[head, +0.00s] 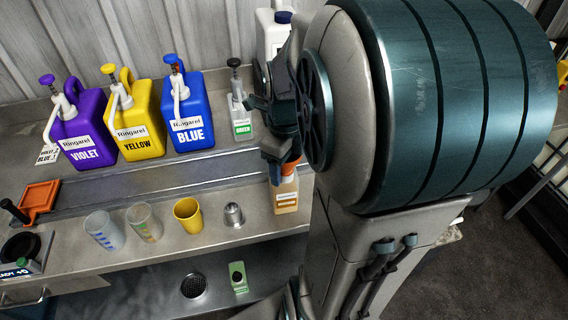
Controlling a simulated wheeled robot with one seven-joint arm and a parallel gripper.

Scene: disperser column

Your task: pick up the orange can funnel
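An orange, square, shallow piece (40,197) with a spout-like lower edge lies on the bench at the far left in the head view; it looks like the can funnel. A black handle end shows just left of it. A second orange part (291,167) shows above an orange-labelled bottle (286,197), partly hidden by my arm. My gripper (257,103) seems to be the dark end of my arm by the green-labelled bottle, well right of the square orange piece. Its fingers are too small and overlapped to read.
Violet (80,130), yellow (137,118) and blue (186,112) pump jugs stand along the back. Two clear cups (104,230), a yellow cup (187,215) and a metal jigger-like piece (233,214) stand near the front edge. A black round scale (20,246) sits front left.

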